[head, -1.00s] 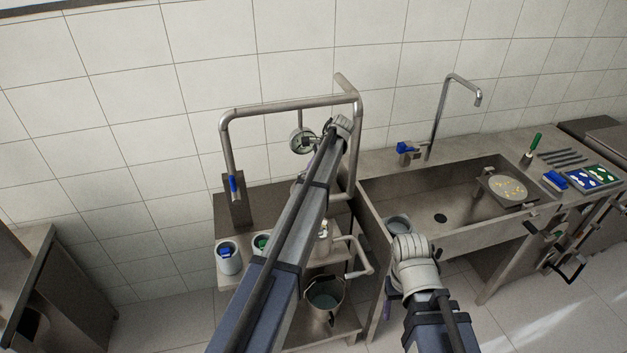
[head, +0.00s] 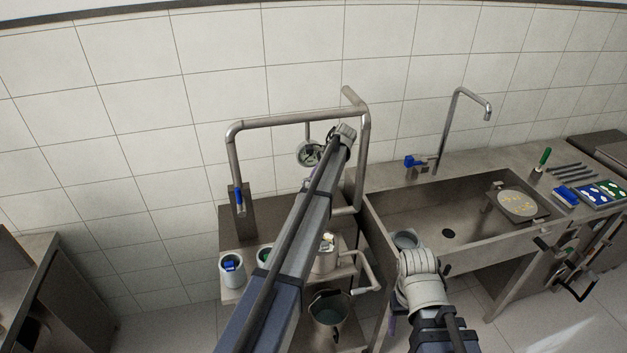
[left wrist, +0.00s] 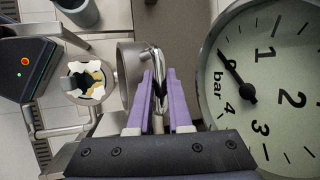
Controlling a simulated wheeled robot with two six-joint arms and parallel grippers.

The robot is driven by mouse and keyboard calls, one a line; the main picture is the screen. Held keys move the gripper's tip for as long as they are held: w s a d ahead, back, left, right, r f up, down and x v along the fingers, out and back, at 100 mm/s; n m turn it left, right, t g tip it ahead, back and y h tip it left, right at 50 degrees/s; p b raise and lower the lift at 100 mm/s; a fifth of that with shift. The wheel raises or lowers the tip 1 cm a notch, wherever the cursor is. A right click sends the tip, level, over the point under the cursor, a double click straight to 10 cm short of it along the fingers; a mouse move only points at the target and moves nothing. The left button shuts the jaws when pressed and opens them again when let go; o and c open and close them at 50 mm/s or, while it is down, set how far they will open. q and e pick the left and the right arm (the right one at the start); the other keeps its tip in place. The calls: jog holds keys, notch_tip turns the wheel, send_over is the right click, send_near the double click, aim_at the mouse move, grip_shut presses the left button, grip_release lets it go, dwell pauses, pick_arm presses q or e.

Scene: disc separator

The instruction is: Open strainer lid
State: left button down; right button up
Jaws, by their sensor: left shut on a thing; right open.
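In the left wrist view my left gripper (left wrist: 159,74) has its purple fingers closed around a thin, bright metal edge (left wrist: 158,62), which looks like the strainer lid seen edge-on. A round metal housing (left wrist: 124,76), probably the strainer body, is just left of the fingers. I cannot tell whether lid and housing touch.
A pressure gauge (left wrist: 262,88) is close to the right of my left fingers. A pipe frame (head: 290,118) arches over the metal stand. A sink (head: 430,210) is at the right.

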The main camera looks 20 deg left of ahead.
pick_arm(q)
jog(key=c, duration=1.1)
grip_release()
jog(key=shift+r, duration=0.15)
jog(key=p+v, duration=0.7)
jog(key=shift+d+r, duration=0.2)
jog(key=shift+r, duration=0.05)
jog(key=s+d+f+n+h+b, duration=0.1)
jog(key=s+d+f+b, duration=0.3)
jog(key=s, duration=1)
jog(key=s+d+f+n+h+b, duration=0.1)
jog(key=s+d+f+n+b, duration=0.2)
jog(key=s+d, duration=0.8)
jog(key=s+d+f+n+h+b, duration=0.2)
jog(key=s+d+f+b, duration=0.4)
jog(key=s, duration=1.1)
jog(key=shift+s+d+f+n, duration=0.2)
jog(key=shift+d+f, duration=0.15)
jog(key=shift+f, duration=0.35)
jog(key=shift+s+d+f+n, duration=0.15)
jog(key=shift+d+f, duration=0.2)
jog(key=shift+f, duration=0.3)
